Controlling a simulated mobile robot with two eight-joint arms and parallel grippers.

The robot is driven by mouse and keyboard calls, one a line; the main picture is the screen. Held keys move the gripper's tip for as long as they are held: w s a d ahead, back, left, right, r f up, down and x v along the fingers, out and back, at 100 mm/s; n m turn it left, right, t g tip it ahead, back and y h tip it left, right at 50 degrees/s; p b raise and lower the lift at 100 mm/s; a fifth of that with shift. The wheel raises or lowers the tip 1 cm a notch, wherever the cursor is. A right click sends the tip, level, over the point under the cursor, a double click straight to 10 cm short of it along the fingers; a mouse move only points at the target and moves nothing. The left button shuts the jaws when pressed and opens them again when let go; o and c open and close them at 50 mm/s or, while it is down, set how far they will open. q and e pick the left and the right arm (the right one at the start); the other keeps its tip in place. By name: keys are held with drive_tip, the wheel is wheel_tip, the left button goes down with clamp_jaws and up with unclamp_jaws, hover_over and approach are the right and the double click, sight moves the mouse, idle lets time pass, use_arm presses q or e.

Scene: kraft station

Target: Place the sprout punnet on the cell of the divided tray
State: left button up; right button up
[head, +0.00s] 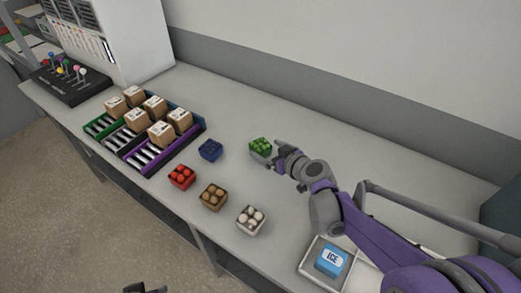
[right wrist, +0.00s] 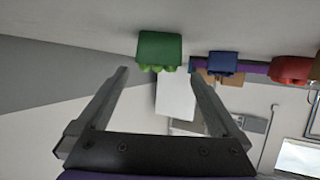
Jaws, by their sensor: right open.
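The sprout punnet (head: 260,145), a small box heaped with green sprouts, stands on the counter toward the back. It also shows in the right wrist view (right wrist: 160,48), inverted at the top. My right gripper (head: 279,152) is open, just right of the punnet. In the right wrist view its two fingers (right wrist: 158,74) are spread with the punnet ahead of the gap; whether they touch it I cannot tell. The divided tray (head: 309,254) is at the lower right, holding a blue ICE pack (head: 332,260); my right arm hides part of it. A dark tip of my left gripper (head: 146,288) shows at the bottom edge.
A blue punnet (head: 210,149), a red one (head: 182,177), a brown one (head: 213,197) and a white one (head: 252,219) stand left and in front. Coloured roller lanes (head: 150,157) hold several cartons. The counter behind the punnets is clear up to the wall.

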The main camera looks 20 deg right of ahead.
sight(263, 146)
drive_tip(key=shift+x, duration=2.65)
drive_tip(key=shift+d, duration=0.15)
drive_tip(key=c, duration=1.5)
wheel_tip(263, 146, up, 10)
drive_tip(key=shift+f+p, duration=0.15)
drive_tip(key=shift+p, duration=0.5)
drive_tip(key=shift+s, duration=0.1)
